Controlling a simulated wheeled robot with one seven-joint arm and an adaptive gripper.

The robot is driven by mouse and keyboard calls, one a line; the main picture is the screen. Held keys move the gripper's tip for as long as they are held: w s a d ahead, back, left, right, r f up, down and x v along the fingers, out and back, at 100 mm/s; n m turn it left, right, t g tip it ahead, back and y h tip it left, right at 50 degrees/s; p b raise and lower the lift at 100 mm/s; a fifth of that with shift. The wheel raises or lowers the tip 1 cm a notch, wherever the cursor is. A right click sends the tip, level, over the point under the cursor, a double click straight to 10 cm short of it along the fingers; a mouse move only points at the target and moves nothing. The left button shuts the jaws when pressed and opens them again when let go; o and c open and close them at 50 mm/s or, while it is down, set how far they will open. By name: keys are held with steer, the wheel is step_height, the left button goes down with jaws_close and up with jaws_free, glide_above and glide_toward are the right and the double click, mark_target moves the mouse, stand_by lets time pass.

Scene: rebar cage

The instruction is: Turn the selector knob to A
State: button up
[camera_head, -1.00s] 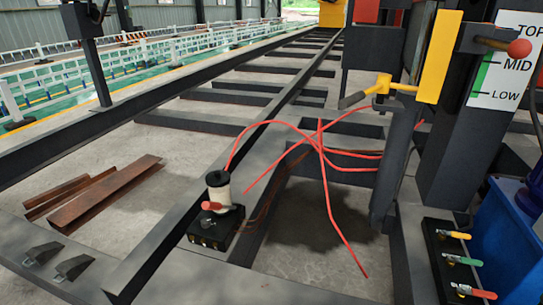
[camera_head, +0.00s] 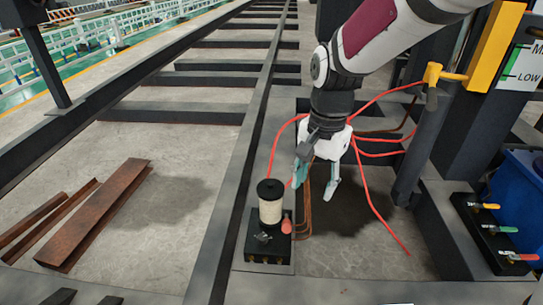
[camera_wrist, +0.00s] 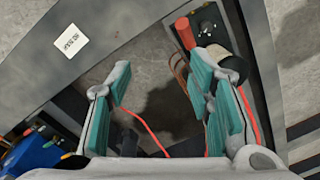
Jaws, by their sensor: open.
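A black control box (camera_head: 258,256) sits on the dark steel beam at lower middle. On its top are a small dark knob (camera_head: 262,238), a red handle (camera_head: 286,227) and a cream cylinder (camera_head: 270,208) with a black cap. I cannot read the knob's setting or any letter. In the wrist view the knob (camera_wrist: 207,28) is at the upper right, beyond the right finger, with the red handle (camera_wrist: 186,34) beside it. My gripper (camera_head: 315,192) is open and empty, behind and to the right of the box. Its teal-padded fingers point downward.
Red hoses (camera_head: 365,190) hang around my gripper. A yellow handle (camera_head: 445,75) sticks out at right. A black block (camera_head: 485,232) with coloured levers and a blue bin (camera_head: 520,185) stand at far right. Rusty steel pieces (camera_head: 98,215) lie on the floor at left.

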steer(key=w+a+f+m+p, duration=0.2)
steer(key=w+a+f, duration=0.45)
steer(key=f, duration=0.25)
steer(key=m+p, duration=0.1)
steer(key=m, duration=0.1)
glide_toward(263, 237)
steer(key=shift+h, duration=0.3)
steer(key=f+b, duration=0.1)
steer(key=f, duration=0.2)
steer(key=f+b, duration=0.2)
steer(key=f, duration=0.1)
steer(key=f+b, duration=0.2)
steer(key=f, duration=0.1)
steer(key=shift+a, duration=0.3)
steer(key=shift+r, duration=0.1)
steer(key=shift+c, duration=0.4)
